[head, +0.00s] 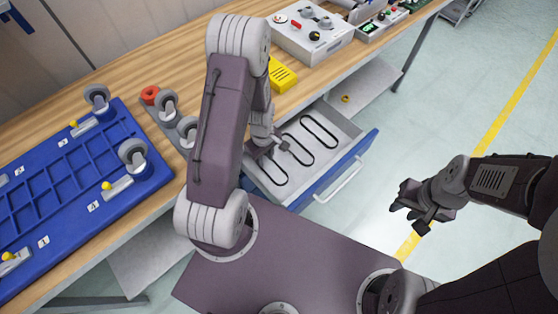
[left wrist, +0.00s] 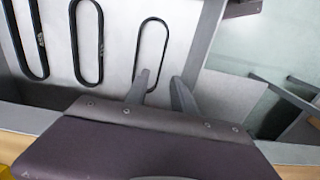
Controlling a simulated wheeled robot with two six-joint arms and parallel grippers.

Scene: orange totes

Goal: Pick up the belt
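Three black looped belts lie in the open drawer in the head view: one at the upper right (head: 320,131), one in the middle (head: 298,150) and one at the lower left (head: 268,170). My left gripper (head: 281,147) is over the drawer, near the table-side end of the lower-left belt. In the left wrist view its two fingers (left wrist: 160,93) are apart and empty. The left finger overlaps the lower end of the rightmost belt (left wrist: 152,45); contact cannot be told. My right gripper (head: 405,212) hangs over the floor, empty, its fingers apart.
The drawer has a blue front (head: 347,170) with a pale handle. A blue frame with casters (head: 60,195), a yellow box (head: 282,75) and a grey control box (head: 312,38) stand on the wooden table (head: 165,65).

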